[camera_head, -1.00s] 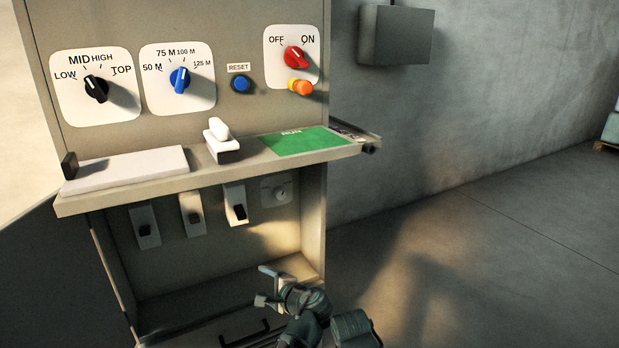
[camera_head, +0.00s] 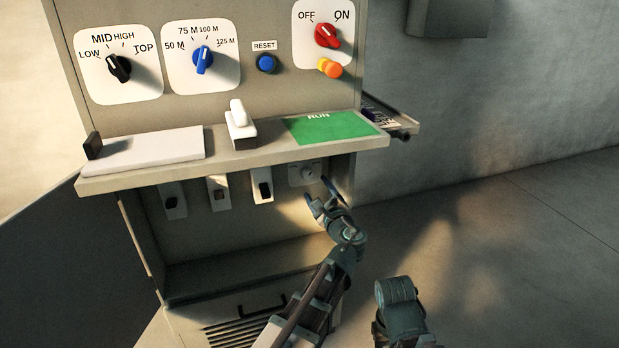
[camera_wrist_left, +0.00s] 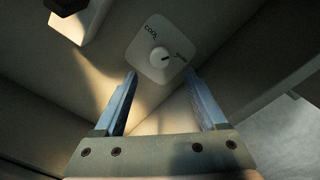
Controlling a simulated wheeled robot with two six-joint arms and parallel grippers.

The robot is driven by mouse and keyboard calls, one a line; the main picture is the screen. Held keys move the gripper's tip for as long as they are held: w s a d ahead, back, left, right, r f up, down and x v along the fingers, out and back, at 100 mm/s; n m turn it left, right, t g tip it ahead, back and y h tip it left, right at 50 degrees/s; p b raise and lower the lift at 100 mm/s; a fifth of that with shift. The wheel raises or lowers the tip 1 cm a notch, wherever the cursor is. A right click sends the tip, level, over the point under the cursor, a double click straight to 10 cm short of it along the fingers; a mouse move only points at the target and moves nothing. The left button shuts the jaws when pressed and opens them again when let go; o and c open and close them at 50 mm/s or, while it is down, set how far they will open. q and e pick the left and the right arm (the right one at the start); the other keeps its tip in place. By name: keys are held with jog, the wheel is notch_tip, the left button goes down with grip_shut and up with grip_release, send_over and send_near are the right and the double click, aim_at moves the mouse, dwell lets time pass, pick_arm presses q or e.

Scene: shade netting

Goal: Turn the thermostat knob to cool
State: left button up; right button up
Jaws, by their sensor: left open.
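The thermostat is a pale plate (camera_head: 298,181) with a round white knob (camera_head: 307,172), under the cabinet's ledge at its right. In the left wrist view the knob (camera_wrist_left: 158,57) has a dark mark pointing right, toward a small label too blurred to read. The COOL label (camera_wrist_left: 151,30) is at the plate's upper left. My left gripper (camera_head: 321,197) is open just below and in front of the knob. In the wrist view its fingertips (camera_wrist_left: 160,73) are to either side below the knob, apart from it and empty.
The ledge (camera_head: 230,165) overhangs the thermostat. Several switches (camera_head: 262,186) are to its left, and the cabinet's right side wall (camera_head: 342,172) is close by. Dials, a RESET button (camera_head: 266,63) and a red OFF/ON knob (camera_head: 327,36) are above. Floor at right is free.

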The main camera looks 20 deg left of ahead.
aim_at(308, 176)
pick_arm(q)
jog(key=x, duration=0.7)
jog(key=shift+w+a, duration=0.25)
jog(key=shift+w, duration=0.1)
grip_shut()
